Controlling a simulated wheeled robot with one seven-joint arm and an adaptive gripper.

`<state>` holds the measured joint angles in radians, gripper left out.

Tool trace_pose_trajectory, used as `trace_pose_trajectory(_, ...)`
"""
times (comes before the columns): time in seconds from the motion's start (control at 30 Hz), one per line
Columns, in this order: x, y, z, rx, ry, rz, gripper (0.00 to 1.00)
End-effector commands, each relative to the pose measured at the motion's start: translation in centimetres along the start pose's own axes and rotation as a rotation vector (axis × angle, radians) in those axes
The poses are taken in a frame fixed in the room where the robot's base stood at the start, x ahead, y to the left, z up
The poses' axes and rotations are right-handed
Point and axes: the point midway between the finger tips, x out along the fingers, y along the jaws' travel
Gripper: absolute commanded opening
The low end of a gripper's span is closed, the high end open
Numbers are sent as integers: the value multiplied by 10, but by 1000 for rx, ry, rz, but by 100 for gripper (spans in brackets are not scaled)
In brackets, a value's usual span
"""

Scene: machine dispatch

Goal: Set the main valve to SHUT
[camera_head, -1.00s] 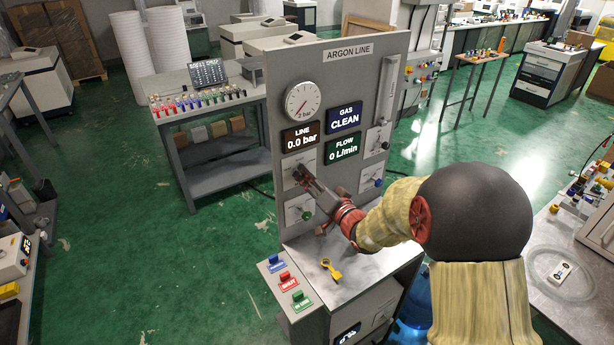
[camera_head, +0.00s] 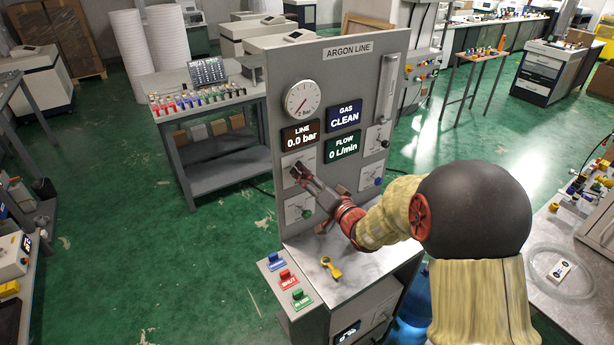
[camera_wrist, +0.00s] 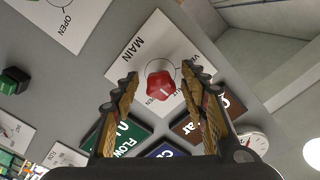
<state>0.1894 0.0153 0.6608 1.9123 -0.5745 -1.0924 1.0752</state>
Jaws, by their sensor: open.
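The main valve is a red star-shaped knob (camera_wrist: 162,84) on a white plate marked MAIN (camera_wrist: 130,52), seen in the wrist view. Text on the plate beside the knob is partly covered, and I cannot tell which mark the knob points to. My gripper (camera_wrist: 163,82) is open, with one finger on each side of the knob; I cannot tell whether they touch it. In the head view my gripper (camera_head: 298,174) is at the upper left valve plate (camera_head: 290,162) of the ARGON LINE panel (camera_head: 347,75), and it hides the knob there.
A green knob (camera_head: 307,213) is on the plate below, and a blue knob (camera_head: 378,181) is to the right. The LINE display (camera_head: 300,134) reads 0.0 bar. A yellow tool (camera_head: 331,266) lies on the ledge, beside blue, red (camera_head: 287,279) and green labelled blocks.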

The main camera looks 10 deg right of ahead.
Motion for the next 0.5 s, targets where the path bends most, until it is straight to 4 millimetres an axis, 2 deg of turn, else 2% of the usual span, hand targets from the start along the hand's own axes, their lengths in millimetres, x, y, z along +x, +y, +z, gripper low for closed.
trace_pose_trajectory(0.17, -2, 0, 0, 0, 1, 0, 44)
trace_pose_trajectory(0.27, -12, 0, -1, 0, 1, 1, 44)
trace_pose_trajectory(0.5, -57, 1, -1, -1, 2, 3, 44)
